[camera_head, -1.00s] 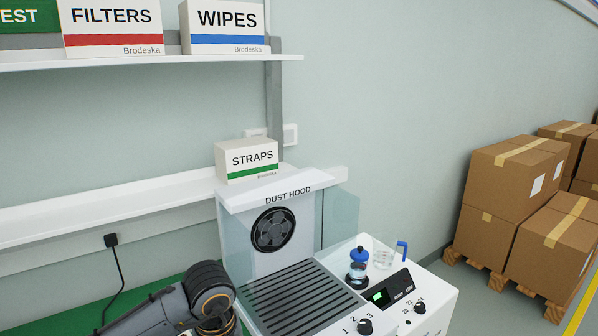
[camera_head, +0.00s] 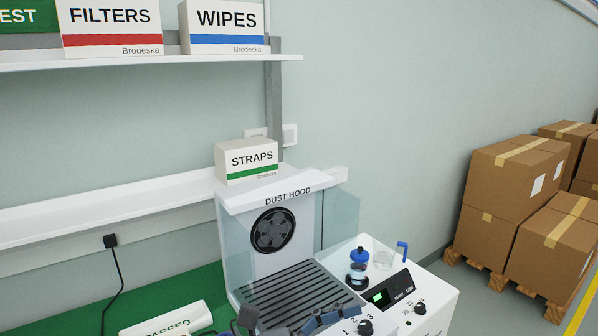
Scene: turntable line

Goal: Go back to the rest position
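Part of a dark grey gripper (camera_head: 300,322) shows at the bottom edge, in front of the dust hood's slatted deck. I take it to be my left one. Its lower part is cut off by the frame, and I cannot tell whether its fingers are apart or closed. I see nothing held in the part that shows. My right gripper is not in view.
A white "PASSED" piece (camera_head: 165,320) lies on the green surface (camera_head: 205,284). Cartons (camera_head: 500,210) stand right.

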